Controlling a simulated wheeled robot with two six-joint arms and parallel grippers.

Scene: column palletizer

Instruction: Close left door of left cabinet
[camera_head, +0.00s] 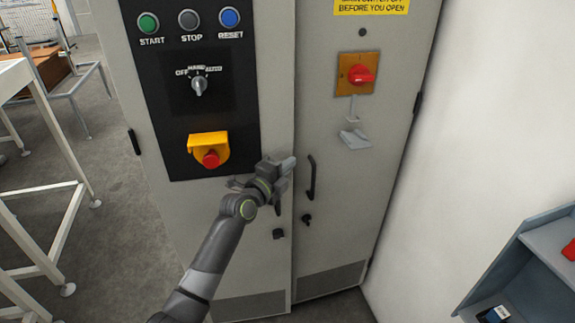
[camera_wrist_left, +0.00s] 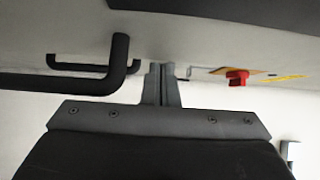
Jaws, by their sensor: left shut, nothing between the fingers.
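The grey left cabinet fills the middle of the head view. Its left door (camera_head: 178,235) carries the black control panel, and its right door (camera_head: 340,215) has a black handle (camera_head: 311,178). My left gripper (camera_head: 285,168) is in front of the left door near its inner edge, shut and empty. The arm and wrist cover the left door's handle area in the head view. In the left wrist view the shut fingers (camera_wrist_left: 161,85) point toward the cabinet front, beside a dark bar handle (camera_wrist_left: 95,82). I cannot tell if they touch the door, or if it is fully flush.
The right door has a red switch (camera_head: 362,75), also in the left wrist view (camera_wrist_left: 238,77), and a small grey bracket (camera_head: 354,138). A white frame table (camera_head: 45,185) stands at left. A blue-grey shelf (camera_head: 535,260) is at lower right. Floor at left is partly clear.

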